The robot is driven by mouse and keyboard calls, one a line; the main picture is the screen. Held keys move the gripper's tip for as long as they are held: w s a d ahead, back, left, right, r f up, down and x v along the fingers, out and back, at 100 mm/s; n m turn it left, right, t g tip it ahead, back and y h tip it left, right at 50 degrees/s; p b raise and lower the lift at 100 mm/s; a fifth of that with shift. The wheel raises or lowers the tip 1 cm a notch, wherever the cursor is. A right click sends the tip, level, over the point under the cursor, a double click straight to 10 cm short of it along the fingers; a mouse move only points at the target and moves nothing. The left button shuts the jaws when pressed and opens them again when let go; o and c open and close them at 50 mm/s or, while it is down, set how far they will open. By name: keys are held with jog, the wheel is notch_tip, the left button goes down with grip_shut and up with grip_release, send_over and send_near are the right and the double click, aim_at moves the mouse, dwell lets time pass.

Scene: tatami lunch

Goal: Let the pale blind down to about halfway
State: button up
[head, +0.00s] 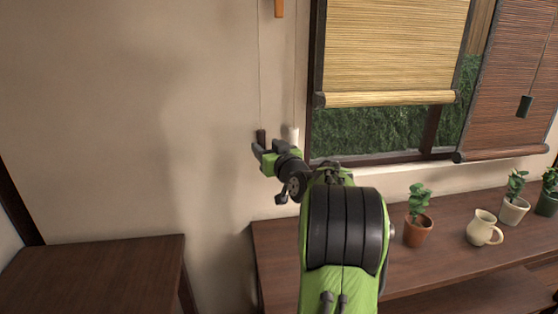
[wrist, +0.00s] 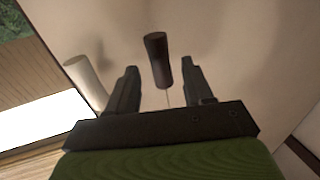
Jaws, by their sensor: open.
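The pale blind (head: 390,45) hangs in the window with its bottom bar (head: 388,98) above the sill; its top is cut off. Two cords hang on the wall left of the window. One ends in a dark pull (head: 261,135), the other in a white pull (head: 291,133). My gripper (head: 264,157) is open just by these pulls. In the wrist view, the dark pull (wrist: 157,60) shows between the fingers of my gripper (wrist: 160,72), not gripped. The white pull (wrist: 84,78) is outside the left finger.
A dark reddish blind (head: 508,75) hangs lower at right, with a dark pull (head: 525,106) in front. A wooden counter (head: 455,255) below holds a potted plant (head: 418,230), a cream jug (head: 483,228) and more pots. A brown table (head: 90,270) stands at left.

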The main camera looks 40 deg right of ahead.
jog(key=b+v, duration=0.1)
jog(key=v, duration=1)
jog(key=shift+s, duration=0.2)
jog(key=shift+a, duration=0.2)
